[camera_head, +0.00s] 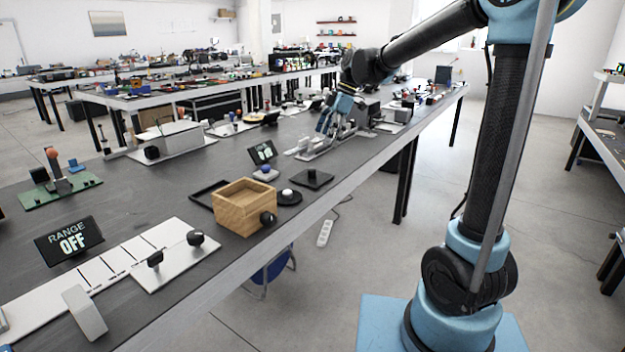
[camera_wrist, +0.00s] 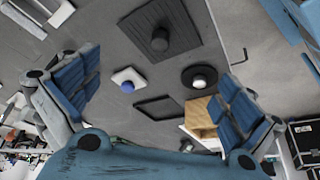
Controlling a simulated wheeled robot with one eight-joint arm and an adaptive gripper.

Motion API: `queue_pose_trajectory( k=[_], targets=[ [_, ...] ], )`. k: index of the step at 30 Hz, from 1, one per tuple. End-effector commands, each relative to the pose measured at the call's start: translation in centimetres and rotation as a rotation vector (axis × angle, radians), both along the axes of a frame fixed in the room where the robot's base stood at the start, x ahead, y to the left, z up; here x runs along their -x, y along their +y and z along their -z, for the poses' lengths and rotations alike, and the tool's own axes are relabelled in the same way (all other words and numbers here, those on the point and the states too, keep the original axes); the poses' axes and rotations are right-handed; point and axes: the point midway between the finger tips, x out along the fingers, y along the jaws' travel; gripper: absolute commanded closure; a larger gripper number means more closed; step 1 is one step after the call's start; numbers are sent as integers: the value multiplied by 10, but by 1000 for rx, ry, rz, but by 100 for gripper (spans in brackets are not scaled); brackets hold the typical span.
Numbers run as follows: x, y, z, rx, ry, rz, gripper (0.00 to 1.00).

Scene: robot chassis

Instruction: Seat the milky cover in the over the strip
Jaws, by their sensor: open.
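My gripper (camera_head: 333,120) is at the far end of my outstretched arm, over the long dark bench, close above a light grey plate (camera_head: 302,152). In the wrist view its two blue-padded fingers stand wide apart, with nothing held between them (camera_wrist: 157,70). I cannot clearly pick out the milky cover or the strip. Small pale parts on the light grey plate are too small and too covered by the fingers to tell apart.
The wrist view shows a black frame (camera_wrist: 141,107). Bare bench lies between them.

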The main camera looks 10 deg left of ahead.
Motion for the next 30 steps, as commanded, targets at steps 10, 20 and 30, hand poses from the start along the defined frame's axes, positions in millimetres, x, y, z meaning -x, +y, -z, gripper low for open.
queue_pose_trajectory(
  k=[10, 20, 30],
  targets=[
    [9, 21, 55, 1, 0, 0, 0],
    [12, 28, 76, 1, 0, 1, 0],
    [16, 42, 115, 0, 0, 1, 0]
  ],
)
